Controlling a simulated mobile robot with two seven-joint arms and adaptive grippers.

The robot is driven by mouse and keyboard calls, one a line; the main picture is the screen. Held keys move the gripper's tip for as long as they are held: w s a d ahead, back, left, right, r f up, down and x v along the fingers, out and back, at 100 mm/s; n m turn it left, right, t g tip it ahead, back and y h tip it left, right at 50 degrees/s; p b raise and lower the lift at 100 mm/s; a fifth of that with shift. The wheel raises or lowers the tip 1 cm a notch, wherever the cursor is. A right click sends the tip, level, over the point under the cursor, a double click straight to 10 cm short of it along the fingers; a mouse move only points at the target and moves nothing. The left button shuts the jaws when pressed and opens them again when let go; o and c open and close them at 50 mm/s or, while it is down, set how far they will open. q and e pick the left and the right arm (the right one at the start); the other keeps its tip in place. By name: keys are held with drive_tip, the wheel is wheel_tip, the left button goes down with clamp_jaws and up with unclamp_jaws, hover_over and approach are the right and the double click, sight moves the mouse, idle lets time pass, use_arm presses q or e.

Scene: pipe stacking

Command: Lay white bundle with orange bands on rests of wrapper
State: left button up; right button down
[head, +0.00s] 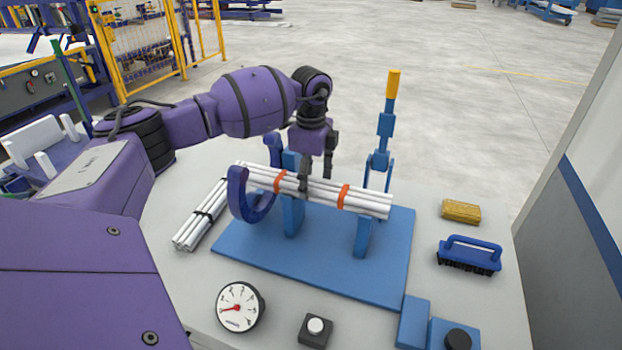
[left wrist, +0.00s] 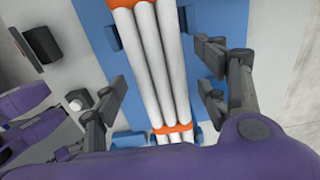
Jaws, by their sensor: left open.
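The white bundle with orange bands (head: 368,203) lies level across the two blue rests (head: 292,217) of the wrapper, whose blue base plate (head: 335,262) is on the table. Its left end is by the purple open ring (head: 238,197). In the left wrist view the bundle (left wrist: 148,62) runs lengthwise between my fingers. My left gripper (head: 316,178) is open, pointing down over the bundle's middle, one finger on each side. The left wrist view shows gaps between both fingers (left wrist: 160,90) and the pipes.
A white bundle with black bands (head: 200,215) lies left of the wrapper. A yellow-handled lever (head: 386,120) stands behind. A gauge (head: 240,306) and black button box (head: 316,330) are in front. A sponge (head: 461,211) and blue brush (head: 469,255) lie right.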

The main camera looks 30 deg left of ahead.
sight(311, 182)
use_arm(q)
drive_tip(key=shift+r, duration=0.1)
wheel_tip(311, 182, up, 12)
idle(0.5)
idle(1.1)
